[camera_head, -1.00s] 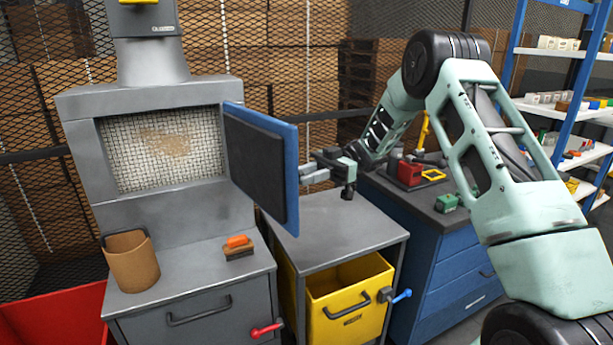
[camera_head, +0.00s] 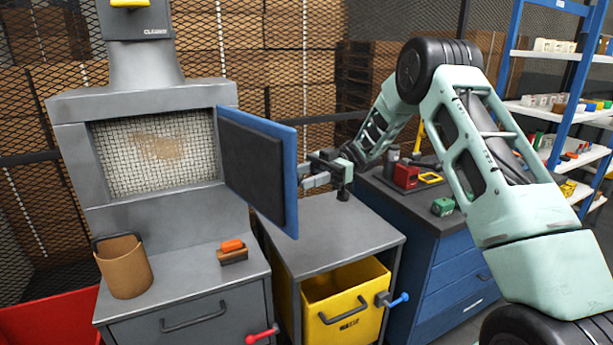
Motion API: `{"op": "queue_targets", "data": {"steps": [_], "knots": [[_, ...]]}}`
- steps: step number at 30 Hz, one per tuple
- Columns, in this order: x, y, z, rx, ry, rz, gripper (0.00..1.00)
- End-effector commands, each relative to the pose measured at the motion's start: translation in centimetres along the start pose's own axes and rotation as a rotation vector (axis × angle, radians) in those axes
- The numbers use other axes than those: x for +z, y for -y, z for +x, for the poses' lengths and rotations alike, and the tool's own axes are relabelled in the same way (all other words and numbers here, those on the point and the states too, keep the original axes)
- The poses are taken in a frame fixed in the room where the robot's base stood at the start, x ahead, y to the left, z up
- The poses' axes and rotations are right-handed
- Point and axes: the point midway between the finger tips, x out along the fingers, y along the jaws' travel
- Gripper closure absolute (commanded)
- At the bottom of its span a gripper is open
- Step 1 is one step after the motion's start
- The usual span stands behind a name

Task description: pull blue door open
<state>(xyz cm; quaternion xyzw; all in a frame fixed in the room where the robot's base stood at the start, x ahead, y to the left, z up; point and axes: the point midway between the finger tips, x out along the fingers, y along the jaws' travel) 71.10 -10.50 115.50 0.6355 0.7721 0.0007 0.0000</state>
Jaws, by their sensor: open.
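The blue door (camera_head: 288,180) stands swung out wide from the right side of the grey cabinet's opening. Its dark padded inner face (camera_head: 252,168) is toward me. Behind the opening a woven mesh panel (camera_head: 155,152) with a brown patch shows. My gripper (camera_head: 308,178) is at the right, outer side of the door, close to its blue edge. The jaws are open. The door hides its own outer face and handle, so I cannot tell whether the fingers touch it.
A brown bucket (camera_head: 125,268) and an orange-handled brush (camera_head: 233,252) sit on the grey counter. A yellow bin (camera_head: 345,302) is under the grey table (camera_head: 335,235). A blue drawer unit (camera_head: 440,262) stands right. A red bin (camera_head: 50,315) is lower left.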

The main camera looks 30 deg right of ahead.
Motion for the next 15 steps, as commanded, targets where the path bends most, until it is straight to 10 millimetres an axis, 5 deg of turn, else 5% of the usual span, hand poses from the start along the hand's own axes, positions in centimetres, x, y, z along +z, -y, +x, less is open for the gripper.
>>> {"op": "queue_targets", "data": {"steps": [7, 15], "knots": [[0.3, 0.0, -2.5, 0.004, 0.001, -0.001, 0.52], [0.2, 0.0, -8.8, 0.007, -0.001, -0.003, 0.52]]}}
